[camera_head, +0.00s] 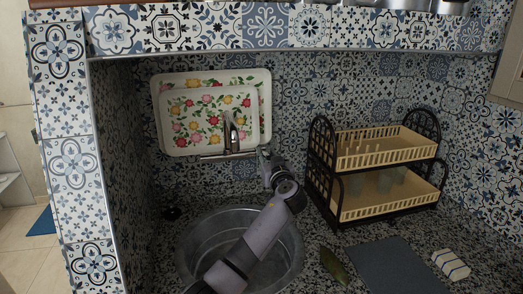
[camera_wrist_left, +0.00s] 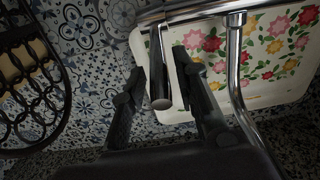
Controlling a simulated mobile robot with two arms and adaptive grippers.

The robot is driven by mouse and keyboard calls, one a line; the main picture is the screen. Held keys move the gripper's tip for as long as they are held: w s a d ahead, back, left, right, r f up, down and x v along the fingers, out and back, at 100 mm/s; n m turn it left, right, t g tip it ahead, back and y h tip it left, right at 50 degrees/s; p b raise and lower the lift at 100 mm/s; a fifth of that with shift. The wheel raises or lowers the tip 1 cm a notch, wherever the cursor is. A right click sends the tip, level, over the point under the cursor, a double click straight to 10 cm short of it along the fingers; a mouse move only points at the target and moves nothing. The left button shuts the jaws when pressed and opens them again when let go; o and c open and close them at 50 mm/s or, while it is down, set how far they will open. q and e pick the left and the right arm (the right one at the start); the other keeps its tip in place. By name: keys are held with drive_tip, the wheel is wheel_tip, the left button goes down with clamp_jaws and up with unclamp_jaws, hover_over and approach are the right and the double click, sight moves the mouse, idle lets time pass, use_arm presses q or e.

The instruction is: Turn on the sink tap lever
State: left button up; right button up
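The chrome sink tap (camera_head: 231,138) is on the back wall above the round metal sink, with a horizontal body and an upright spout. In the left wrist view its spout pipe (camera_wrist_left: 235,65) curves down at the right. The tap lever (camera_wrist_left: 160,75), a short rod with a round end, shows there between my finger tips. My left gripper (camera_head: 266,160) is at the right end of the tap body. In the wrist view the left gripper (camera_wrist_left: 161,72) is open, with one dark finger on each side of the lever; contact cannot be told. My right gripper is in neither view.
A floral tray (camera_head: 168,100) leans on the tiled wall behind the tap. A black dish rack (camera_head: 322,160) with cream shelves stands close to the right of my left gripper. The sink (camera_head: 190,245) lies below my arm. A grey mat (camera_head: 385,265) and a striped sponge (camera_head: 451,264) lie at the right.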

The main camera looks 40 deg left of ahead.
use_arm(q)
drive_tip(key=c, duration=0.5)
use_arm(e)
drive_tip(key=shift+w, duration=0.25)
use_arm(q)
drive_tip(key=shift+c, duration=0.2)
drive_tip(key=shift+w+a+r, duration=0.25)
drive_tip(key=shift+a+r, duration=0.05)
drive_tip(key=shift+r, duration=0.4)
drive_tip(key=shift+w+a+r, duration=0.25)
drive_tip(key=shift+a+r, duration=0.05)
drive_tip(key=shift+r, duration=0.4)
drive_tip(key=o, duration=0.9)
drive_tip(key=shift+f, duration=0.15)
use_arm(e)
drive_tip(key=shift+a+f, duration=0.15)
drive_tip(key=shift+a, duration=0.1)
use_arm(q)
drive_tip(key=v, duration=0.8)
drive_tip(key=shift+s, duration=0.1)
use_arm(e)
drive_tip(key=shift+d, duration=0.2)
use_arm(q)
drive_tip(key=shift+d+f, duration=0.1)
